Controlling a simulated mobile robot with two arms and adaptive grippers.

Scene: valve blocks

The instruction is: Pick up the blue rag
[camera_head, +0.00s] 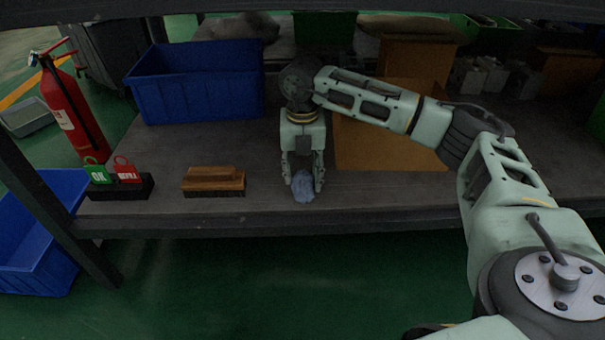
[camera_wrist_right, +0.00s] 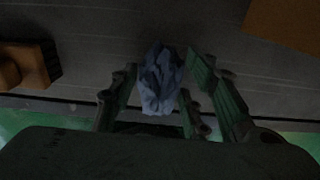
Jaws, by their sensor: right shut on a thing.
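The blue rag (camera_head: 304,187) is a small crumpled cloth at the front edge of the grey table, between the fingers of my right gripper (camera_head: 304,186). In the right wrist view the rag (camera_wrist_right: 160,78) sits between the two green-grey fingers of the gripper (camera_wrist_right: 163,85). The right gripper points down and is shut on the rag. I cannot tell whether the rag still touches the table. My left gripper is not in view.
A wooden brush (camera_head: 213,180) lies left of the gripper. Beside it stands a black block with green and red tags (camera_head: 110,172). A blue bin (camera_head: 196,84) stands behind, and a brown cardboard box (camera_head: 385,140) is behind on the right. A red fire extinguisher (camera_head: 73,110) stands at left.

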